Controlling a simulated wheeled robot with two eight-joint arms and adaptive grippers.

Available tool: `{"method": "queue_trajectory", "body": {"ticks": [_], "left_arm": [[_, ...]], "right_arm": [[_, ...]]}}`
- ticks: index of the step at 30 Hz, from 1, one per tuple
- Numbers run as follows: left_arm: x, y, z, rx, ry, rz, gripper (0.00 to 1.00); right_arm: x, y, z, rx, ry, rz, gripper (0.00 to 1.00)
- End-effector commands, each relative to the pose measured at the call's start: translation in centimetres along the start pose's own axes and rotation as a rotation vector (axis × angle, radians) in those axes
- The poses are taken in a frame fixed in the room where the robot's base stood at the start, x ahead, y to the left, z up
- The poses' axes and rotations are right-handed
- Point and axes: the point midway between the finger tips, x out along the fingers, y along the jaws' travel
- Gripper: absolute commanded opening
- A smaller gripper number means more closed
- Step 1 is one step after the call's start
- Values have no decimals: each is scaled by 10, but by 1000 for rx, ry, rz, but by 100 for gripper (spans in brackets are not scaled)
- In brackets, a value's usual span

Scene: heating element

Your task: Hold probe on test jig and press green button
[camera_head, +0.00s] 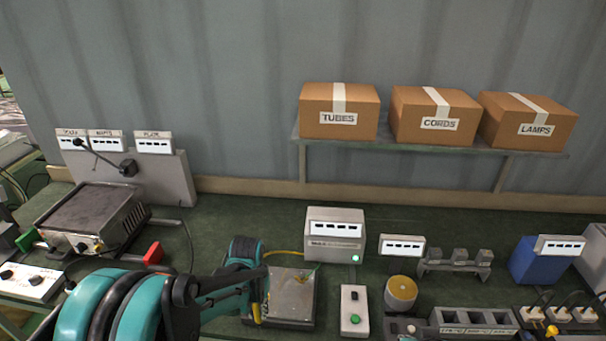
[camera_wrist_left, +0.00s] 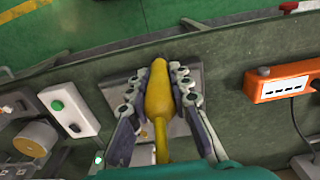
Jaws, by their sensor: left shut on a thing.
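My left gripper (camera_head: 258,290) comes in from the left and is shut on the yellow probe (camera_wrist_left: 158,92). The probe's yellow handle lies between both fingers, and its narrow end runs toward the bottom of the wrist view. The test jig (camera_head: 298,300), a flat grey metal plate, is just right of the gripper; in the wrist view the jig (camera_wrist_left: 113,92) shows behind the fingers. I cannot tell whether the probe touches it. The green button (camera_head: 355,319) is on a white box (camera_head: 354,298) right of the jig. My right gripper is not in view.
A grey meter box (camera_head: 335,240) with a green light stands behind the jig. A yellow roll (camera_head: 401,291) and grey holders (camera_head: 455,262) are further right. A hot-plate unit (camera_head: 90,215) is at left. An orange power strip (camera_wrist_left: 285,82) shows in the wrist view.

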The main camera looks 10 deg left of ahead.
Motion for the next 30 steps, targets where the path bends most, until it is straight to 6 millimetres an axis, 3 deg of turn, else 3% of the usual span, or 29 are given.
{"method": "queue_trajectory", "body": {"ticks": [6,12,17,30], "left_arm": [[-23,-6,-69,59,1,0,0],[-41,-11,-115,109,1,0,0],[-41,-13,-124,120,1,1,0],[-2,-12,-124,120,1,0,0]], "right_arm": [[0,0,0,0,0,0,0],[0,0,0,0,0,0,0],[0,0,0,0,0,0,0],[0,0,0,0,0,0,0]]}}
